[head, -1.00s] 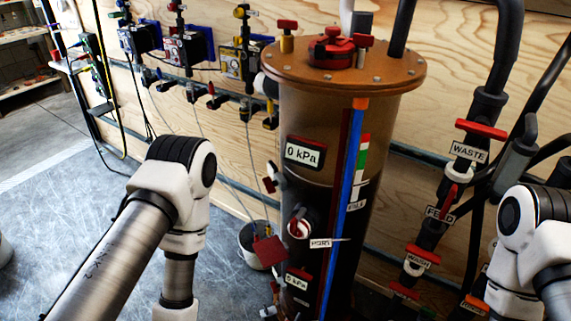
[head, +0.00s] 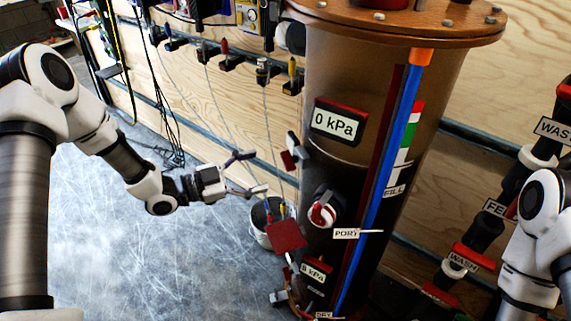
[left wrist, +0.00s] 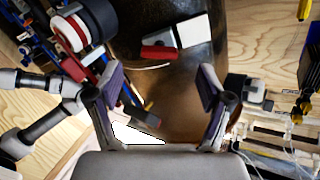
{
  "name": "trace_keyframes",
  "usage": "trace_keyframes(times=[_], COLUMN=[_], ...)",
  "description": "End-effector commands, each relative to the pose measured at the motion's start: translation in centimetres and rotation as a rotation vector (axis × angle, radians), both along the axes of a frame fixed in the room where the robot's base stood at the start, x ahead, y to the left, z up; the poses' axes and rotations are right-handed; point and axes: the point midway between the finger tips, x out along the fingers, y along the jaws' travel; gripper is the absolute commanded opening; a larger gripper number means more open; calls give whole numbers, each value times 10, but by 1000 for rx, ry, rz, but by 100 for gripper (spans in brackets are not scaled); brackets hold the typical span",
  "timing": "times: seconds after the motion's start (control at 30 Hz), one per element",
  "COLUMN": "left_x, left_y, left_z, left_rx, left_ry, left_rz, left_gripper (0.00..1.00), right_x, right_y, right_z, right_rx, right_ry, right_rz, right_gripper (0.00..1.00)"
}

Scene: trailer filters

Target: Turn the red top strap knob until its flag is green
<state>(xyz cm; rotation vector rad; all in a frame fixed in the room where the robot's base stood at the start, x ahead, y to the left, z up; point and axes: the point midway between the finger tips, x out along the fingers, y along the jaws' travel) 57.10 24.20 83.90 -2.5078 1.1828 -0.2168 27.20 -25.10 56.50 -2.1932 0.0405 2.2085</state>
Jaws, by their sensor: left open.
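My left gripper (head: 250,172) is open and empty in the head view, left of the brown column (head: 335,65). A small block with a red part (head: 289,158) sticks out of the column's left side, just beyond the fingertips and apart from them. It is probably the strap knob with its red flag. What looks like the same pale block with a red end (left wrist: 172,42) shows in the left wrist view, beyond the open fingers (left wrist: 160,85). I see no green on it. My right gripper is out of the picture; only its arm shows at right.
A 0 kPa display (head: 338,122) is above. A bucket (head: 262,222) stands on the floor behind. Labelled valves (head: 470,258) crowd the right.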

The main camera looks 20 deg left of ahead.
Motion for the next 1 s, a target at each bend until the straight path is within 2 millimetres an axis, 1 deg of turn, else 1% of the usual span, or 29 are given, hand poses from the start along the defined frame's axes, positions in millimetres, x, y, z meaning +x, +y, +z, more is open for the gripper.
trace_keyframes(times=[0.03,0.1,0.17,0.27,0.4,0.53,0.63,0.83,0.87,0.9,0.97,1.0], left_x=[2,6,9,19,37,49,53,53,53,53,53,53], left_y=[3,-1,-6,-20,-42,-55,-59,-59,-59,-59,-59,-59], left_z=[2,8,8,7,7,7,7,7,7,7,7,7], left_rx=[-7,-5,-3,-1,-1,-2,-4,-6,-6,-5,-5,-5], left_ry=[-17,-23,-19,-18,-17,-15,-15,-14,-14,-13,-13,-13], left_rz=[8,5,4,1,2,4,5,6,6,7,7,7], left_gripper=[79,79,79,79,79,79,79,79,69,54,33,19], right_x=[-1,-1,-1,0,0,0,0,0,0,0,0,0], right_y=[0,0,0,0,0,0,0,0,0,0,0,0], right_z=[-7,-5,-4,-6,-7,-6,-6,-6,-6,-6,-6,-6], right_rx=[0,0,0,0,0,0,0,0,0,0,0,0], right_ry=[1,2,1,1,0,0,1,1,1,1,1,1], right_rz=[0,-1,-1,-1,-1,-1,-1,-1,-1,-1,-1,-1], right_gripper=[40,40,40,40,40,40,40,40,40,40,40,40])
